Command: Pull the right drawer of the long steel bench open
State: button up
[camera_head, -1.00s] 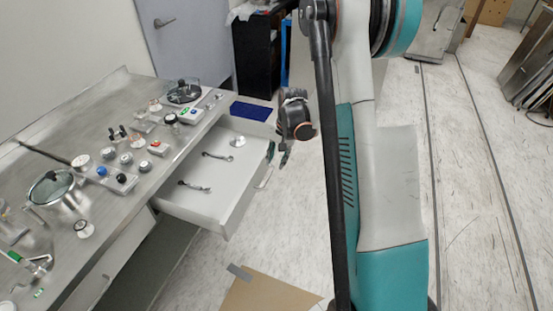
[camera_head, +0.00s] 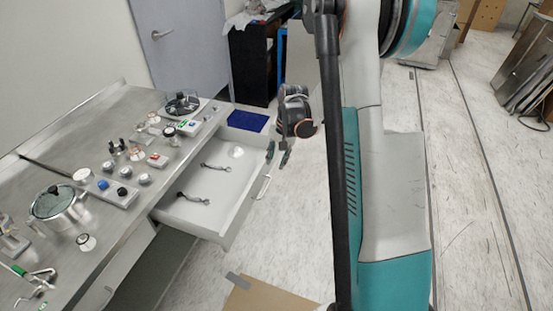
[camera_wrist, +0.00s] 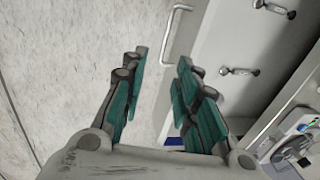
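The right drawer (camera_head: 228,205) of the long steel bench (camera_head: 125,105) stands pulled out, its white inside in view. Its bar handle (camera_head: 263,187) is on the front face and also shows in the wrist view (camera_wrist: 177,35). My gripper (camera_head: 279,155) is open at the far end of the drawer front, beyond the handle. In the wrist view my gripper (camera_wrist: 160,85) has its teal fingers spread, with nothing between them. The handle lies ahead of the fingertips, apart from them. The right finger overlaps the drawer's front edge in that view; contact cannot be told.
Two dark wrenches (camera_head: 193,198) and a small pale round item (camera_head: 236,152) lie in the drawer. The bench top carries a lidded pot (camera_head: 55,202) and several knobs and switches. A cardboard sheet (camera_head: 265,296) lies on the floor.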

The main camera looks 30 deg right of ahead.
jog(key=shift+d+r, duration=0.1)
jog(key=shift+r, duration=0.45)
notch_tip(320, 180, up, 12)
jog(key=s+d, duration=0.1)
jog(key=shift+s+d+f, duration=0.15)
jog(key=shift+s+d, duration=0.05)
jog(key=shift+s, duration=0.2)
dwell(0.3)
dwell(0.4)
